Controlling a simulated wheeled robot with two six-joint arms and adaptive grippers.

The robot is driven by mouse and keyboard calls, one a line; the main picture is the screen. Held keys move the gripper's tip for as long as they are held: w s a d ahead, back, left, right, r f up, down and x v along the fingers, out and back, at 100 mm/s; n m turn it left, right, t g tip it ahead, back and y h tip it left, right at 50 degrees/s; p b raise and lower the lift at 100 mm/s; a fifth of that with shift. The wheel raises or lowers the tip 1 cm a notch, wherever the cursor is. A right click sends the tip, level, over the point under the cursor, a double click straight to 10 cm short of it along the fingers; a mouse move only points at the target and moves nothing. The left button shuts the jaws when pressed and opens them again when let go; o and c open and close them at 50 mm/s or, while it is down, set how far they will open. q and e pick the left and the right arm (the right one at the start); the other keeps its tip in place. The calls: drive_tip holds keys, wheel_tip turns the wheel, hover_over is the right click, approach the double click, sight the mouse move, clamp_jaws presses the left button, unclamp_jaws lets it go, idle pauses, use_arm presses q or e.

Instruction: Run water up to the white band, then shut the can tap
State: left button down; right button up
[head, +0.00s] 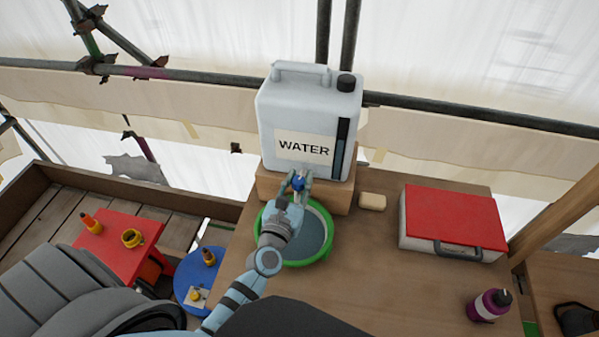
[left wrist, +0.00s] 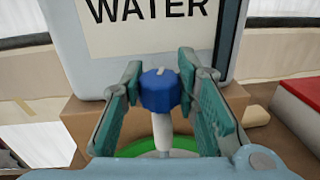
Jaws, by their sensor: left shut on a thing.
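The white water can (head: 305,115), labelled WATER, stands on a wooden block (head: 335,193) on the bench. Its blue tap knob (left wrist: 160,91) is low on the front, with a white spout (left wrist: 162,130) pointing down. My left gripper (head: 298,184) is shut on the blue knob, one finger on each side in the left wrist view. A green-rimmed basin (head: 328,246) sits below the tap, partly hidden by my left arm. Its inside is grey-blue with a paler strip on the inner wall; I cannot make out the water level or a stream. My right gripper is out of view.
A yellowish bar (head: 372,202) lies right of the block. A red-lidded case (head: 452,218) and a purple bottle (head: 489,305) stand further right on the bench (head: 390,285). A red stool (head: 118,247) and a blue round stool (head: 190,290) hold small items at left.

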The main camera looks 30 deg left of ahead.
use_arm(q)
drive_tip(key=shift+r+n+y, duration=0.1)
drive_tip(key=shift+n+y, duration=0.3)
drive_tip(key=shift+y, duration=0.3)
drive_tip(key=c, duration=1.2)
unclamp_jaws()
drive_tip(key=shift+c, duration=0.2)
